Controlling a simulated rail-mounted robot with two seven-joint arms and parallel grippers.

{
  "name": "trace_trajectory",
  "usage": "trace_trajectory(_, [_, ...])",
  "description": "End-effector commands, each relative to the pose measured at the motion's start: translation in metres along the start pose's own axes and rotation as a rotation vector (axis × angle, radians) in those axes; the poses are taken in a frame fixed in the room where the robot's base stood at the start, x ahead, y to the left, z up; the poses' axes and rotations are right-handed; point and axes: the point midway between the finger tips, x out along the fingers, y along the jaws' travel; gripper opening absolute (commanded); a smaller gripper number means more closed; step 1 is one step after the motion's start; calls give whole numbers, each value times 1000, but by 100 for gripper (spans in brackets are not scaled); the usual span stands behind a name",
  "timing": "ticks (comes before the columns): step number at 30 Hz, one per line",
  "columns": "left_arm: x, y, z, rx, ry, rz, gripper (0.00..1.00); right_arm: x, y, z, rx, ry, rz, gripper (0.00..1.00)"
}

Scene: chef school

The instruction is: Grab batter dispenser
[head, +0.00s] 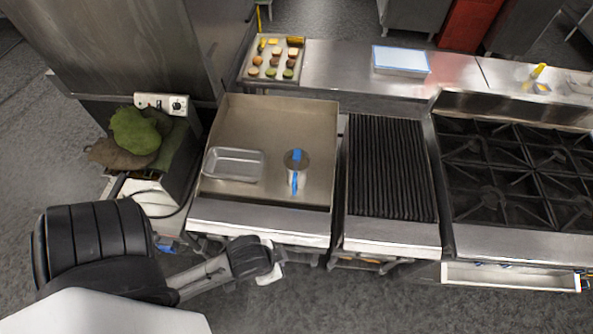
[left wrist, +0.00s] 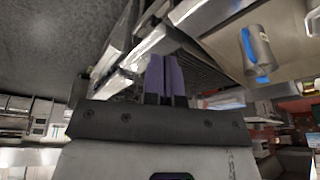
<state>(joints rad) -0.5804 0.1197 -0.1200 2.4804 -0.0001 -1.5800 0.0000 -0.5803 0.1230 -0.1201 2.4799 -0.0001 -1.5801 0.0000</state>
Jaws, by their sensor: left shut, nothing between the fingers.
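The batter dispenser (head: 297,180) is a metal cylinder with a blue strip across its top and down its side. It stands upright on the flat griddle (head: 262,118), right of a metal tray (head: 233,164). In the left wrist view, the dispenser (left wrist: 258,48) shows at the upper right, apart from the fingers. My left gripper (left wrist: 166,76) has two purple fingers, shut together and empty. In the head view, my left arm ends low in front of the griddle's front edge, and its fingers are hard to make out. My right gripper is in neither view.
A ribbed grill (head: 390,165) and a gas stove (head: 515,170) stand to the right. A tray of food items (head: 272,75) and a white-blue container (head: 400,61) sit on the back counter. Green and brown cloth-like items (head: 138,133) lie at left. The griddle's back area is clear.

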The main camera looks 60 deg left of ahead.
Motion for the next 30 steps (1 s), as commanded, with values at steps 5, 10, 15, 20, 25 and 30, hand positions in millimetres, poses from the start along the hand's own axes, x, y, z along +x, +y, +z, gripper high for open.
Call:
trace_trajectory(5, [0,0,0,0,0,0,0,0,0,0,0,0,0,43])
trace_trajectory(10, [0,0,0,0,0,0,0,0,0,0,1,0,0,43])
trace_trajectory(15, [0,0,0,0,0,0,12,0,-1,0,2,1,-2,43])
trace_trajectory(20, [0,0,0,0,0,0,28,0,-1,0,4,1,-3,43])
trace_trajectory(25, [0,0,0,0,0,0,44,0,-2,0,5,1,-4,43])
trace_trajectory(30, [0,0,0,0,0,0,60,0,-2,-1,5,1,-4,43])
